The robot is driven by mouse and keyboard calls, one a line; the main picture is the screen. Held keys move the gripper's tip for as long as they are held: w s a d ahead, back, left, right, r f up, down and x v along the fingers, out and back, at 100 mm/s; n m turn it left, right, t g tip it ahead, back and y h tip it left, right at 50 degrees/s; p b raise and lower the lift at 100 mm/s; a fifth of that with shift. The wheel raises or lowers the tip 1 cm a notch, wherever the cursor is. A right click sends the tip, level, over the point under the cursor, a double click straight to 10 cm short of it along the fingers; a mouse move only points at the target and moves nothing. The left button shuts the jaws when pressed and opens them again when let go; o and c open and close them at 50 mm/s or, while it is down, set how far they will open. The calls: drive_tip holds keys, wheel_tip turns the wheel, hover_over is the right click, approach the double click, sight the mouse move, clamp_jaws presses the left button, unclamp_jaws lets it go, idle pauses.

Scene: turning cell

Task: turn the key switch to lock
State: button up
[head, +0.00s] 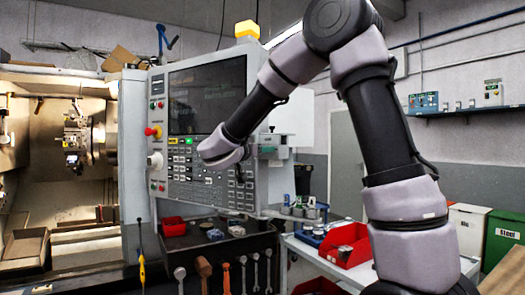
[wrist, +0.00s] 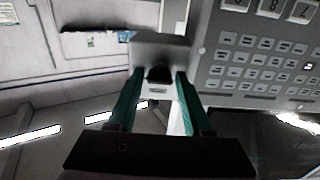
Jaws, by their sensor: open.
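The key switch (wrist: 158,73) shows in the wrist view as a dark, rounded knob on the face of a grey housing (wrist: 160,47). A small pale label sits just under the knob. My gripper (wrist: 160,77) is open, with one teal finger on each side of the knob. Gaps show between the fingers and the knob; how deep the tips reach is hard to tell. In the head view my gripper (head: 281,151) is at the right edge of the control panel (head: 207,85), small and partly hidden, and I cannot make out the key there.
The panel's keypad (wrist: 265,65) lies right of the fingers in the wrist view. A red emergency button (head: 150,131) is on the panel's left strip. Below are a dark tool cart (head: 215,245) with hanging tools and a red bin (head: 346,246) at right.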

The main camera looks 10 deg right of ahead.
clamp_jaws()
drive_tip(key=shift+w+a+f+n, duration=0.1)
drive_tip(key=shift+n, duration=4.4)
drive_tip(key=shift+f+n, duration=0.1)
drive_tip(key=shift+n, duration=4.4)
